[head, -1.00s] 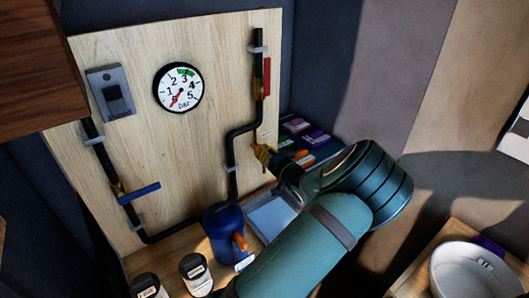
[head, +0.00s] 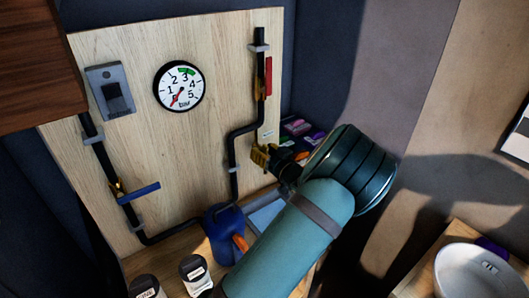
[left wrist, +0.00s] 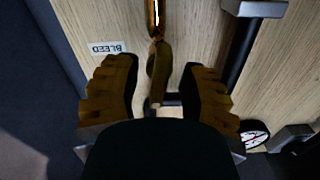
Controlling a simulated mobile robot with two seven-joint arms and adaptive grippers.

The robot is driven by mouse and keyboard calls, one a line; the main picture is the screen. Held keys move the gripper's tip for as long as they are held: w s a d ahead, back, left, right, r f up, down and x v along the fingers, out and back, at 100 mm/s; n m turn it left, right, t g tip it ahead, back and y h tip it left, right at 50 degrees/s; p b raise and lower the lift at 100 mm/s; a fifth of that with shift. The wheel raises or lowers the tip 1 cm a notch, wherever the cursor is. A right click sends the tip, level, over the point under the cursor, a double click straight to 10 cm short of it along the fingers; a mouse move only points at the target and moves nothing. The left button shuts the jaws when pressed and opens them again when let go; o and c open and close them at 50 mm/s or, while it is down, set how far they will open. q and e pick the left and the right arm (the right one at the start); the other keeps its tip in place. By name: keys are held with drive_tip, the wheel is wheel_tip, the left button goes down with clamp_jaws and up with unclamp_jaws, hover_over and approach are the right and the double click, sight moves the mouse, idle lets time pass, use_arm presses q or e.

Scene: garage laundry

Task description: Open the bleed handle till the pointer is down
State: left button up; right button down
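The pressure gauge (head: 180,86) is on the wooden panel; its red pointer points down-left, near the 0 mark. My left gripper (head: 263,156) is at the lower end of the right-hand pipe and covers the bleed handle in the head view. In the left wrist view, the yellowish bleed handle (left wrist: 158,72) hangs between the two spread fingers of my left gripper (left wrist: 157,80), with visible gaps on both sides. The BLEED label (left wrist: 106,47) is beside it, upside down. My right gripper is not in view.
A red handle (head: 268,77) is higher on the right pipe; a blue handle (head: 138,192) is on the left pipe. A switch (head: 113,92) is on the panel. A blue jug (head: 220,232) and small jars (head: 195,274) stand below. A white bowl (head: 472,272) is at right.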

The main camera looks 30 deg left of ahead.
use_arm(q)
drive_tip(key=shift+d, duration=0.1)
drive_tip(key=v, duration=1.2)
